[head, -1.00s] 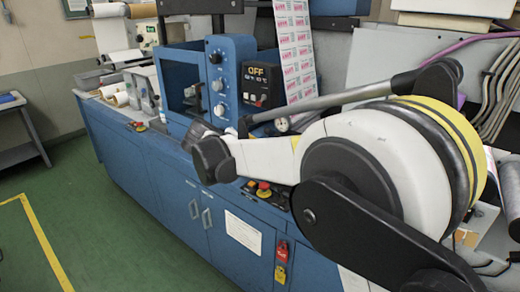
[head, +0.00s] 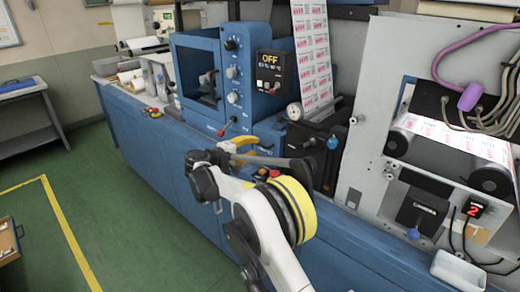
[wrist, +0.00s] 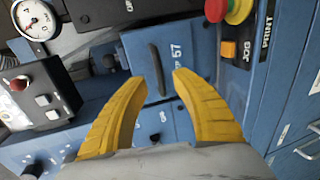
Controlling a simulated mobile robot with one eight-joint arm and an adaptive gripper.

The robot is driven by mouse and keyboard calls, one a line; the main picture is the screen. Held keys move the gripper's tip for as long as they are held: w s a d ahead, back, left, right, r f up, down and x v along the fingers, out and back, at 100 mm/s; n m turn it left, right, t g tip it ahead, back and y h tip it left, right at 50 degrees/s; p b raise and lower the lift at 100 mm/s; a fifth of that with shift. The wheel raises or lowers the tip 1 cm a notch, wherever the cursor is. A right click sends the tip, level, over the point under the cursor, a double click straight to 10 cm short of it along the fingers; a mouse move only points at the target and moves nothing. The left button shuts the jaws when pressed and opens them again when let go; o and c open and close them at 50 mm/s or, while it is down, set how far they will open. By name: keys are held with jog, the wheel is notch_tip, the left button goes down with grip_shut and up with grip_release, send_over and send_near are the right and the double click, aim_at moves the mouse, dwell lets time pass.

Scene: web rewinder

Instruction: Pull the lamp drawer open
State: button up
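A blue panel (wrist: 182,45) with a dark upright bar handle (wrist: 157,69) and white digits shows in the wrist view; it looks like the lamp drawer front, and it appears closed. My gripper (wrist: 161,74) has two yellow fingers spread apart, with the handle between their tips in the picture and clear space on both sides. I cannot tell how far beyond the tips the handle lies. In the head view my gripper (head: 246,150) is at the blue machine's front, and my arm and gripper hide the drawer.
A red emergency button (wrist: 238,8) and an orange button (wrist: 229,49) sit right of the panel in the wrist view. A gauge (wrist: 36,20) and a control box (wrist: 38,95) are at left. Green floor (head: 110,215) is free before the machine.

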aim_at(258, 145)
jog(key=shift+b+x, duration=0.4)
jog(key=shift+x, duration=1.5)
grip_shut()
